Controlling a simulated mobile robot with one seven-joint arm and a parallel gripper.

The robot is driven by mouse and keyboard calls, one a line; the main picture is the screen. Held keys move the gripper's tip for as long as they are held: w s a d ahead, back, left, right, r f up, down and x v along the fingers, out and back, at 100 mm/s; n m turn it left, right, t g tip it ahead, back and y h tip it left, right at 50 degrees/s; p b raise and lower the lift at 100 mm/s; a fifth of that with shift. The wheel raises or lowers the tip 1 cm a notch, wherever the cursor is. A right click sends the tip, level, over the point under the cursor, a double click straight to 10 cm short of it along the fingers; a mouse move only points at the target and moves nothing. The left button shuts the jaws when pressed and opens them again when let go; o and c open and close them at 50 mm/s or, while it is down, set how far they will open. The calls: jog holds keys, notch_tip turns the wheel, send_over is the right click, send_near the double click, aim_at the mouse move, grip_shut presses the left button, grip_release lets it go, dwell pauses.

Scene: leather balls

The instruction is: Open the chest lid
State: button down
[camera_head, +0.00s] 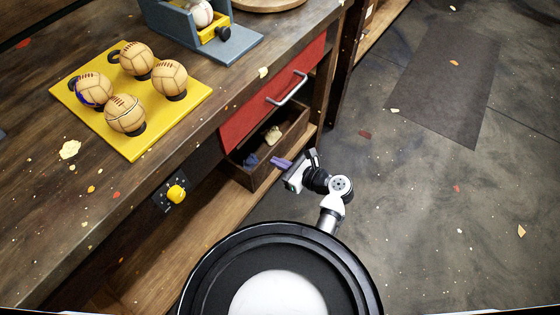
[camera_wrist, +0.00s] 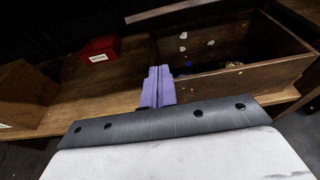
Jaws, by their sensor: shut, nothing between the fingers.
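The chest is a brown wooden box (camera_head: 262,173) on the low shelf under the workbench. Its top shows open in the head view, with a pale yellow thing (camera_head: 273,135) and a blue thing (camera_head: 250,160) inside. In the wrist view the chest (camera_wrist: 235,85) is at the upper right, its dark inside visible. A thin brown board edge (camera_wrist: 172,10) above it may be the raised lid; I cannot tell. My gripper (camera_head: 280,163) has purple fingers, shut and empty, by the chest's front. In the wrist view the fingers (camera_wrist: 157,85) are at the chest's left corner; contact is unclear.
A red drawer (camera_head: 270,95) with a metal handle (camera_head: 287,90) is above the chest. A red box (camera_wrist: 100,48) and a brown box (camera_wrist: 25,92) stand left on the shelf (camera_wrist: 105,105). The workbench holds a yellow tray (camera_head: 140,148) with several balls.

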jog(key=w+a+r, duration=0.1)
jog(key=w+a, duration=0.4)
jog(key=a, duration=0.2)
jog(key=shift+w+r+p, duration=0.15)
jog(key=shift+r+p, duration=0.1)
jog(key=shift+p, duration=0.05)
jog(key=shift+a, duration=0.1)
jog(key=r+p, duration=0.1)
jog(key=a+r+p, duration=0.1)
jog(key=w+r+p, duration=0.1)
jog(key=p, duration=0.1)
jog(key=shift+a, duration=0.15)
jog(key=shift+f, duration=0.1)
